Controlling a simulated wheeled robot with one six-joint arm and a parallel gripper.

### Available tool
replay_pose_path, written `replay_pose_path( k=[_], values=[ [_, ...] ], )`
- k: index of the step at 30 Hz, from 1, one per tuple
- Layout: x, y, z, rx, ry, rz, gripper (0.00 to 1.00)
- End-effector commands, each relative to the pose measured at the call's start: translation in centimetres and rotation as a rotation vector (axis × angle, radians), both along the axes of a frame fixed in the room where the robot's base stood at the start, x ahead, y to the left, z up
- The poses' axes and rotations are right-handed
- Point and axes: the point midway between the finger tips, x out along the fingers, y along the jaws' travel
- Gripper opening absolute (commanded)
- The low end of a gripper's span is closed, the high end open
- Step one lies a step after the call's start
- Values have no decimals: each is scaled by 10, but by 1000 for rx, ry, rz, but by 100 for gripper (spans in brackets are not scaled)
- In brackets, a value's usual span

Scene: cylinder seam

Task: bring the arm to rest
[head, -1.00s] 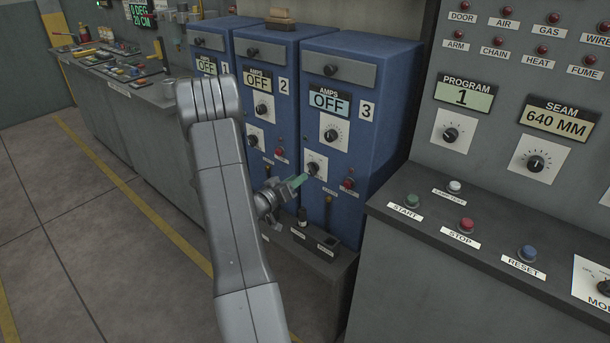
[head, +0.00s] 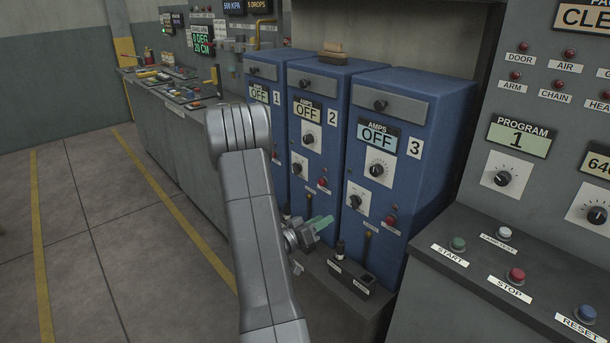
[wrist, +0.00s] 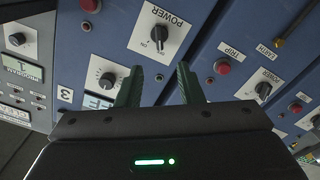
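My gripper (wrist: 155,85) shows in the wrist view with its two green fingers spread apart and nothing between them. My grey arm hides part of the cabinets' lower left. The displays of all three cabinets read OFF.
Cabinets 1 (head: 262,72) and 2 (head: 322,80) stand left of cabinet 3. A console with START (head: 457,244), STOP (head: 516,274) and RESET (head: 586,313) buttons juts out at right. A small box (head: 362,278) sits on the low ledge. Floor (head: 90,220) at left is clear.

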Motion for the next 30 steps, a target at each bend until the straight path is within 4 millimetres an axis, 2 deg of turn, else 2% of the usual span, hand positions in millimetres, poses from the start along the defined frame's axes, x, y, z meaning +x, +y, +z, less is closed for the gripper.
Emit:
replay_pose_path(
  k=[18, 25, 30],
  values=[
    [68, -89, 1, 1, -2, -4, 34],
    [81, -105, 1, 0, -1, -2, 34],
    [80, -103, 1, 13, -17, -1, 34]
  ],
)
